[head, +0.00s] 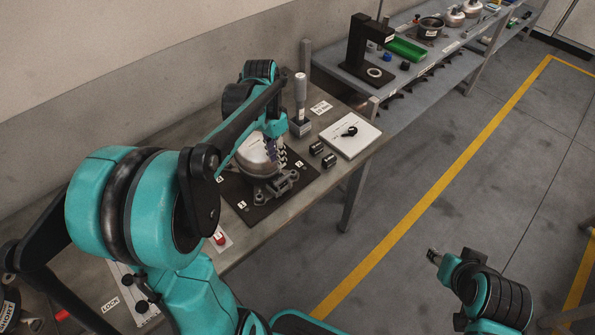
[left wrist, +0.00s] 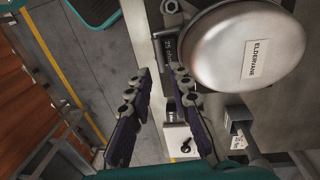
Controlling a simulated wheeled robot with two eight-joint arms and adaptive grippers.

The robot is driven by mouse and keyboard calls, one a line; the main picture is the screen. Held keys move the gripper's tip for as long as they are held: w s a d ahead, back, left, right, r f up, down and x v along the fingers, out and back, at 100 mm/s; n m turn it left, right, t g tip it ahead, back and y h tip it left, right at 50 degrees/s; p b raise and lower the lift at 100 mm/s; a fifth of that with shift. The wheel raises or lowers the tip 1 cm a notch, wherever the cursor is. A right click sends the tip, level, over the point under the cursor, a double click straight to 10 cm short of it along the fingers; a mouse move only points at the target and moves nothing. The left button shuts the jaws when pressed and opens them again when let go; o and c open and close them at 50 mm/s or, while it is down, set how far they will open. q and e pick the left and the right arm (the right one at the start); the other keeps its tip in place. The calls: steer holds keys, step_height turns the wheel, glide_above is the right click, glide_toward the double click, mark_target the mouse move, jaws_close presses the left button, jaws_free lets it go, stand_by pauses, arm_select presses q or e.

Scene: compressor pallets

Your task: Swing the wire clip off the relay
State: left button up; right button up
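The compressor, a silver dome (head: 257,156), sits on a black mat (head: 262,212) on the bench. In the left wrist view the dome (left wrist: 240,45) carries a label. A dark block with small white lettering (left wrist: 172,48), possibly the relay, stands against the dome's left side. I cannot make out the wire clip; the fingers and the dark parts blend there. My left gripper (head: 277,150) is beside the dome. In the left wrist view its two fingers (left wrist: 161,72) are apart, with the fingertips close to the dark block. My right gripper (head: 434,257) is away from the bench, over the floor.
A grey upright tool (head: 300,105) stands behind. A black stand (head: 365,55) and a green tray (head: 406,49) are on the farther bench.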

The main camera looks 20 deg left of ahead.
mark_target(282, 178)
arm_select(q)
steer(key=f+b, duration=0.1)
steer(key=f, duration=0.4)
steer(key=d+f+b, duration=0.1)
steer(key=f, duration=0.1)
steer(key=shift+w+f+b, duration=0.15)
steer(key=shift+f+b, duration=0.15)
steer(key=shift+f, duration=0.1)
steer(key=shift+c, duration=0.3)
jaws_close()
